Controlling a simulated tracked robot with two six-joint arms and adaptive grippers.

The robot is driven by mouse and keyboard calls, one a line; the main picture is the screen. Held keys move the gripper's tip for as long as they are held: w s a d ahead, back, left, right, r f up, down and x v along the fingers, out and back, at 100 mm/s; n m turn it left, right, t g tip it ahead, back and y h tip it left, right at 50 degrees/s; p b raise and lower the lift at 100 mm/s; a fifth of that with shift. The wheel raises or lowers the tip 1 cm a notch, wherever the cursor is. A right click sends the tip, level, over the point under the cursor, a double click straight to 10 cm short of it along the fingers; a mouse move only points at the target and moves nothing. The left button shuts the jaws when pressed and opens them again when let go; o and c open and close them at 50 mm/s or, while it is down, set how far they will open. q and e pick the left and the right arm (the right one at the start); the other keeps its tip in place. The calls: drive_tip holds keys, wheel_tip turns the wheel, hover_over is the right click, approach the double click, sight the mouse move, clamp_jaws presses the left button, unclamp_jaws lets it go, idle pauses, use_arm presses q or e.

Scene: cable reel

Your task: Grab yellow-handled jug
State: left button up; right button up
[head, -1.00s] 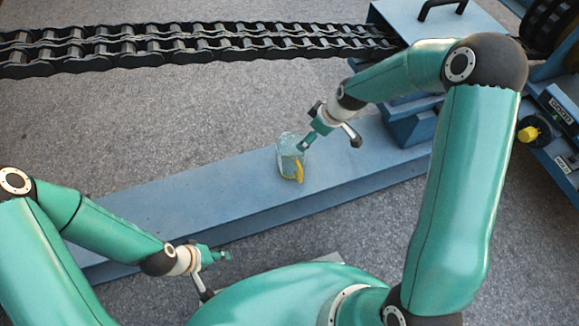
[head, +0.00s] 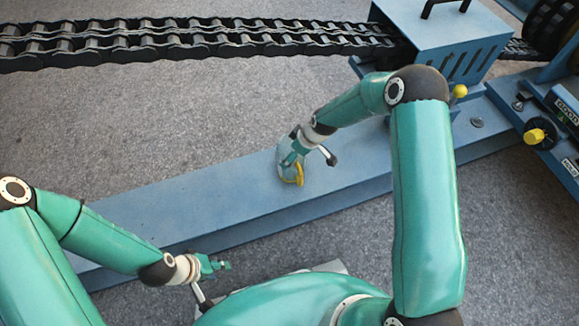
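The clear jug (head: 284,158) with a yellow handle (head: 294,180) stands on the blue beam (head: 210,195) near the middle of the head view. Its handle faces toward me. My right gripper (head: 291,155) is at the jug's upper part, overlapping it in the picture. Its fingers blend with the clear wall, so I cannot tell whether they touch it or how far apart they are. My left gripper (head: 222,265) is low, in front of the beam's near side and apart from the jug. It holds nothing that I can see, and its finger gap is too small to make out.
A black chain (head: 180,42) runs across the back. The beam top left of the jug is clear.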

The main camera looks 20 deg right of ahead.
drive_tip(key=shift+x, duration=0.8)
drive_tip(key=shift+c, duration=0.3)
drive_tip(key=c, duration=0.9)
drive_tip(key=shift+o, duration=0.2)
drive_tip(key=shift+r, duration=0.1)
